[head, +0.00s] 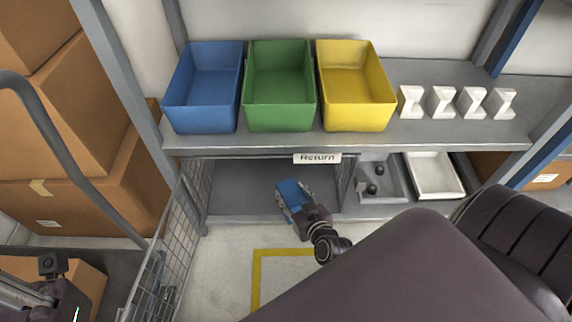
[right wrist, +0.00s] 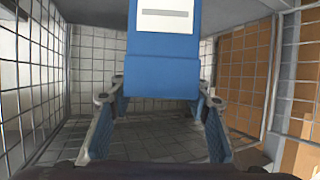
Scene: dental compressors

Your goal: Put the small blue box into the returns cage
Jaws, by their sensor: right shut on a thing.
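The small blue box (head: 290,193) is in my right gripper (head: 297,203), which is shut on it. In the right wrist view the box (right wrist: 163,60) shows a white label and sits between the two fingers of the gripper (right wrist: 160,105). The returns cage (head: 240,198) is the wire-walled bay under the shelf, below a "Return" sign (head: 317,158). The box is at the cage's open front, held above its floor; the wrist view shows mesh walls on both sides and at the back. My left gripper (head: 52,268) is at the lower left; its fingers are not clear.
Blue (head: 204,118), green (head: 280,118) and yellow (head: 357,118) bins stand on the shelf above. The cage's mesh door (head: 160,270) stands open at left. Trays (head: 435,175) lie right of the cage. The visible cage floor is bare.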

